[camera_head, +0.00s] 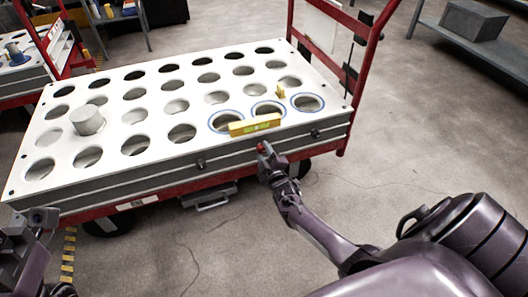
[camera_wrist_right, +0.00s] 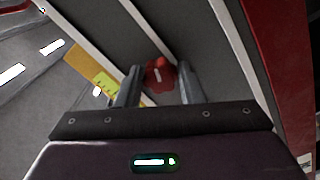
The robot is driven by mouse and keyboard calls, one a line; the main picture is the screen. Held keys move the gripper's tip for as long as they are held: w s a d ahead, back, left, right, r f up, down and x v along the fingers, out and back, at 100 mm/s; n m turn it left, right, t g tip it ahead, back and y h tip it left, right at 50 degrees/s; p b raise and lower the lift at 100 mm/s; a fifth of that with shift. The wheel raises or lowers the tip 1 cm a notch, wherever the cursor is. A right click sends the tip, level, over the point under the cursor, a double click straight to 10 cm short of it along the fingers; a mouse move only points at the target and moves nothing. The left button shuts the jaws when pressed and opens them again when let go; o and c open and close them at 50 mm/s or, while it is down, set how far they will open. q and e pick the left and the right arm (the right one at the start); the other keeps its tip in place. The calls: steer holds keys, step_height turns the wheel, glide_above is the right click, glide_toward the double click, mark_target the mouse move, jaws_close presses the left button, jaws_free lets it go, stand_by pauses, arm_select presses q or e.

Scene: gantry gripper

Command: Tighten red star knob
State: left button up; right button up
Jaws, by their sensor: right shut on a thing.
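The red star knob (camera_wrist_right: 158,76) sits on the side of the cart's layered board, and a bit of it also shows in the head view (camera_head: 261,147). My right gripper (camera_wrist_right: 160,86) is at the knob, with one finger on each side, shut on it; it also shows in the head view (camera_head: 265,152). My left gripper (camera_head: 28,222) is at the lower left of the head view, away from the knob; its fingers are too unclear to judge.
The white board (camera_head: 110,116) with rows of round holes lies on a red cart (camera_head: 343,130). A yellow level (camera_head: 254,125) lies near its front edge. A grey cylinder (camera_head: 87,120) stands at the left. Black knobs (camera_head: 315,133) line the side. Floor in front is clear.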

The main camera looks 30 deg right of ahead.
steer(key=m, duration=0.3)
steer(key=shift+f+m, duration=0.1)
steer(key=shift+m, duration=0.3)
steer(key=m, duration=0.3)
steer(key=shift+m, duration=0.3)
steer(key=m, duration=0.3)
steer(key=shift+a+m+p, duration=0.1)
steer(key=shift+m+p, duration=0.2)
steer(key=shift+p, duration=0.1)
steer(key=shift+m, duration=1.3)
steer(key=o, duration=1)
